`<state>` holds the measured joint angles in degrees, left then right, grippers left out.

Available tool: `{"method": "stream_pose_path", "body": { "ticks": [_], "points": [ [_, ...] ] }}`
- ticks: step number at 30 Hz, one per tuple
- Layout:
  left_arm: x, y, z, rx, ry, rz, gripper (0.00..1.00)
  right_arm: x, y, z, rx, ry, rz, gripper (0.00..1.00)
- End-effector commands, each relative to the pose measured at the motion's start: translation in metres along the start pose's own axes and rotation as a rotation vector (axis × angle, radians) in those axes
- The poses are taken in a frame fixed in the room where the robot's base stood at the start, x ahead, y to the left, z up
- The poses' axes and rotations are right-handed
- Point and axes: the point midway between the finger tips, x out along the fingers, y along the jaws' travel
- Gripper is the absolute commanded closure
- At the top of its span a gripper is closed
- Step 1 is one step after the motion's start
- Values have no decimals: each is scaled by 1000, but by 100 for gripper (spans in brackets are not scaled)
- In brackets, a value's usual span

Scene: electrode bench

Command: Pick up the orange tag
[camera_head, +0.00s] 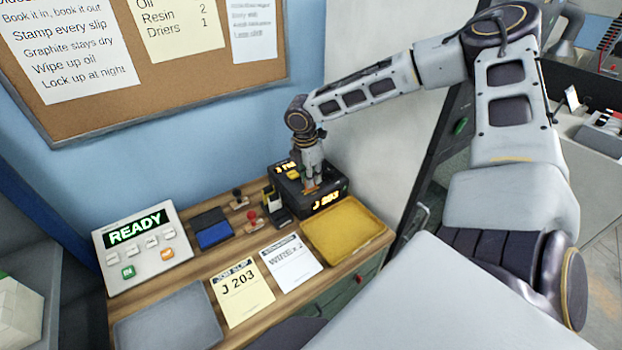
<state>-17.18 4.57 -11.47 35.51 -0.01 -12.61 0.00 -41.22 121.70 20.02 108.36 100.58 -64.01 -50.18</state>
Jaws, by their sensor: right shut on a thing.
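A small orange piece, which looks like the orange tag (311,190), shows at the fingertips of my right gripper (312,184). My right gripper points down over the black box (325,209) with lit yellow lettering at the back right of the bench. It is shut on the orange piece, and its fingers hide much of it. I cannot tell whether the piece still touches the top of the box. My left gripper is not in view.
A yellow tray (350,258) stands just in front of the box. A red-handled stamp (252,222), a blue pad (215,235) and a READY panel (140,252) stand to the left. Paper slips (242,291) and a grey tray (165,325) lie in front.

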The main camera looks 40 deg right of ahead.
Motion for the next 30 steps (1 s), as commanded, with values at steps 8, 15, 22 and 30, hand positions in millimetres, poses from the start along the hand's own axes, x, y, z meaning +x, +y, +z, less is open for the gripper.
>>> {"method": "stream_pose_path", "body": {
  "ticks": [8,15,22,30],
  "points": [
    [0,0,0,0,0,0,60,-2,0,0,0,0,1,100],
    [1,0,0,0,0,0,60,-13,1,2,0,1,1,100],
    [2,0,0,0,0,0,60,-38,1,4,0,1,3,100],
    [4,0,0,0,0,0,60,-82,1,10,0,1,4,100]
  ]
}}
